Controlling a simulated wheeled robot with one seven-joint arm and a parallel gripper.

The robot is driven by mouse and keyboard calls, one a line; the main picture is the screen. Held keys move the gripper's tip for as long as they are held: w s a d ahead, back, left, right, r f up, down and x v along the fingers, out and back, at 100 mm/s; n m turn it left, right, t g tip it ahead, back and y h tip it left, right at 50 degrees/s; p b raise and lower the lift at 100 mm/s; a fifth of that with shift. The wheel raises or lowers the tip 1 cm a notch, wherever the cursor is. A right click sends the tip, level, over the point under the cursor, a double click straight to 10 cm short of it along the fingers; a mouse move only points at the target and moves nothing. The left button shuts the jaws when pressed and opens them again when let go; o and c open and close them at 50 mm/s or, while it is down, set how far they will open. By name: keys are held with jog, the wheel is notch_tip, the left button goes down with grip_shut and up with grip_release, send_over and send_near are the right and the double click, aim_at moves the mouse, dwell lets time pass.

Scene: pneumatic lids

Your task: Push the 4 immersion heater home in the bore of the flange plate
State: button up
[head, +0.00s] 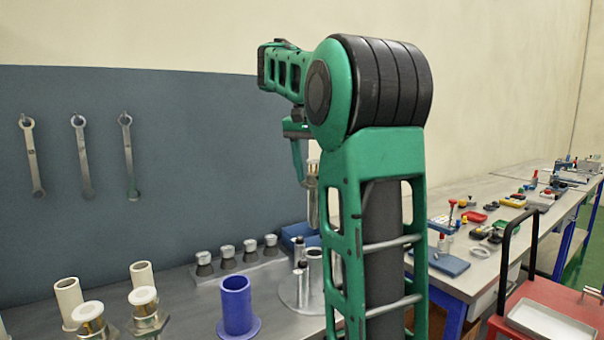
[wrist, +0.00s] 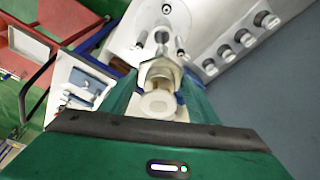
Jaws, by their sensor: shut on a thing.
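My gripper (head: 306,172) is shut on an immersion heater (head: 313,205), seen beside my arm in the head view. The heater hangs roughly upright. In the wrist view, its pale round cap (wrist: 158,103) and metal hex collar (wrist: 160,72) sit between the green fingers (wrist: 160,88). The round flange plate (head: 292,293) is below, with a raised metal bore (head: 315,262) and short studs. The heater's lower end appears above the bore, apart from it. The wrist view shows the plate (wrist: 122,38) and bore opening (wrist: 162,36) just beyond the collar. My arm hides part of the plate.
Two other heaters (head: 90,318) (head: 145,300), two cream tubes (head: 68,300) (head: 142,275) and a blue flanged tube (head: 237,303) stand to the left. Several grey-topped fittings (head: 228,257) line a strip behind. Wrenches (head: 82,155) hang on the dark panel.

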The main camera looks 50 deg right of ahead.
aim_at(315, 195)
jog(key=shift+d, duration=0.1)
dwell(0.5)
jog(key=shift+d+f, duration=0.1)
jog(key=shift+f, duration=0.4)
jog(key=shift+a+x, duration=0.25)
jog(key=shift+x, duration=0.9)
jog(key=shift+a+x, duration=0.25)
jog(key=shift+x, duration=0.95)
jog(key=shift+s+a+f, duration=0.1)
jog(key=shift+a, duration=0.1)
